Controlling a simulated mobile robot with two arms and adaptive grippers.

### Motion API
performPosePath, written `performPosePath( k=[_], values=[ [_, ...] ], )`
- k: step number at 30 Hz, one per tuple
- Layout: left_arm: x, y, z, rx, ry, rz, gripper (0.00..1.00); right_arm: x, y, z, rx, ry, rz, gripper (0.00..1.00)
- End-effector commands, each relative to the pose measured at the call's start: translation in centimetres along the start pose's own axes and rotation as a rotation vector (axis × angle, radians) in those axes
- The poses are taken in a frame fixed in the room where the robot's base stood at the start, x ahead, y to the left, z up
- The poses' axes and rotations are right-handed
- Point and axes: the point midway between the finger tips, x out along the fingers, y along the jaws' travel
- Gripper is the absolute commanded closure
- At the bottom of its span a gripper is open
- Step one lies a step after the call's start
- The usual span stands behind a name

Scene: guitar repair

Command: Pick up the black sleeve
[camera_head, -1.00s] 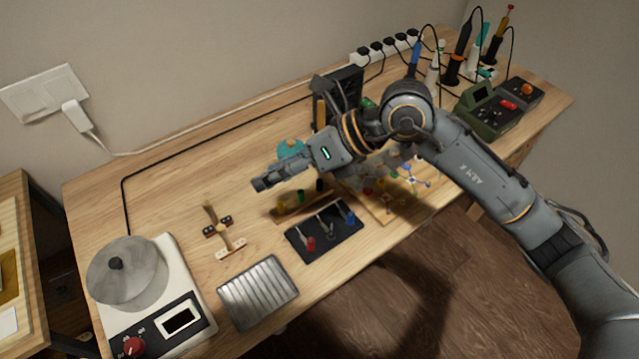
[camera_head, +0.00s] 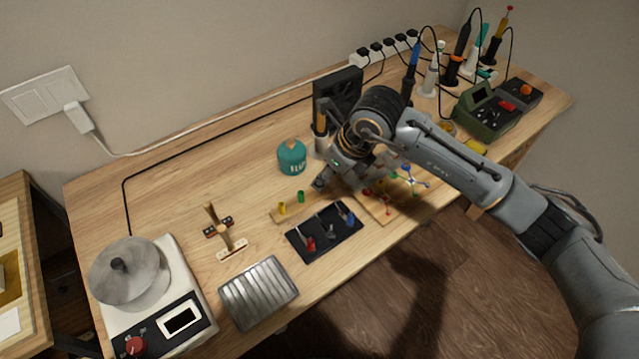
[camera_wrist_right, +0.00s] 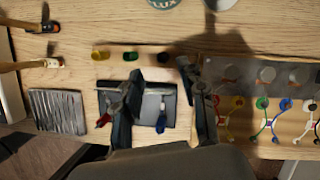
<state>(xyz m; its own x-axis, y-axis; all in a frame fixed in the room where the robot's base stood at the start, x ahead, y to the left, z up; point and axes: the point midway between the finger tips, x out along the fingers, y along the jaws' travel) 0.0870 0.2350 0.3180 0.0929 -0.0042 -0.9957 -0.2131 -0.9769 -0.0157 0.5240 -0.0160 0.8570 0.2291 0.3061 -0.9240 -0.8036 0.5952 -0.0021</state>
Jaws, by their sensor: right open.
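In the right wrist view the black sleeve (camera_wrist_right: 162,58) stands at the right end of a row on a wooden strip, with a green sleeve (camera_wrist_right: 130,56) and a yellow sleeve (camera_wrist_right: 100,54) to its left. My right gripper (camera_wrist_right: 163,72) is open and empty, pointing down, and the black sleeve shows between and just beyond its fingertips. In the head view the green sleeve (camera_head: 301,196) and yellow sleeve (camera_head: 282,208) show on the wooden strip (camera_head: 290,214). My right gripper (camera_head: 328,180) hides the black sleeve there. My left gripper is not in view.
A wooden board with coloured wires (camera_head: 408,183) is to the right, and a ribbed metal tray (camera_head: 258,292) to the front left.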

Motion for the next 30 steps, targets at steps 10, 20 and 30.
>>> performPosePath(
  k=[10,20,30],
  values=[
    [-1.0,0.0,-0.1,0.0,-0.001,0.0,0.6,4.5,-0.4,-0.1,0.0,0.001,0.004,0.59],
    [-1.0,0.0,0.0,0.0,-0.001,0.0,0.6,5.1,-0.5,-0.1,0.0,0.0,0.002,0.63],
    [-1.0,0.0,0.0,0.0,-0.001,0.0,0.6,5.1,-0.5,-0.1,0.0,0.0,0.002,0.96]
  ],
)
